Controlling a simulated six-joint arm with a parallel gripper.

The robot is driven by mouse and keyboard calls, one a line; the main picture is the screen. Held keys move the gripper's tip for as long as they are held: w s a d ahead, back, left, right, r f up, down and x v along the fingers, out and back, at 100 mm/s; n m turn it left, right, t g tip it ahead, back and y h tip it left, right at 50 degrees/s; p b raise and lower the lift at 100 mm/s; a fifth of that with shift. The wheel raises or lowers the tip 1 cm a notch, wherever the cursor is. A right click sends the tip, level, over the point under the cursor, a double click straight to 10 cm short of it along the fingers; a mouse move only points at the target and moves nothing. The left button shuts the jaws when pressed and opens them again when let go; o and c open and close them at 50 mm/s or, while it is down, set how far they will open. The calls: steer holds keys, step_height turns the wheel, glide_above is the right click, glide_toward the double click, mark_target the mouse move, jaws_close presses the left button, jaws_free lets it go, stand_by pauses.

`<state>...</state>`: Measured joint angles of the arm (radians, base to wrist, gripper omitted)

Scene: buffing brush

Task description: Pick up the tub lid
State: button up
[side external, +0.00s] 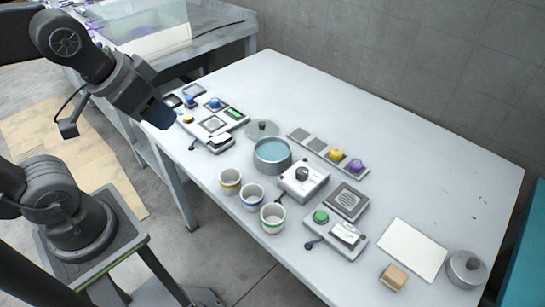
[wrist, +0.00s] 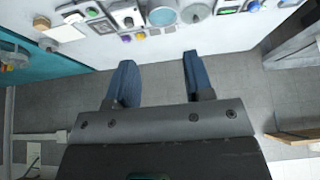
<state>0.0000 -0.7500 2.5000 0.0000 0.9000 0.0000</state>
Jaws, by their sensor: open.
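The tub lid (side external: 263,130) is a flat, pale grey disc with a dark knob. It lies on the table just behind the round grey tub (side external: 272,167), which is open and shows a blue surface inside. In the wrist view the lid (wrist: 197,13) is at the top edge, right of the tub (wrist: 163,16). My gripper (side external: 161,116) is in the air left of the lid, near the table's left edge. In the wrist view its two blue fingers (wrist: 159,58) are wide apart with nothing between them.
Three cups (side external: 251,195) stand in front of the tub. A switch panel (side external: 212,125) lies left of the lid, and a strip with yellow and purple knobs (side external: 336,155) lies to its right. A knobbed round container (side external: 466,267) stands far right. The table (side external: 400,150) is clear behind.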

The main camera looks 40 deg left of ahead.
steer(key=shift+o, duration=0.7)
steer(key=shift+w, duration=0.1)
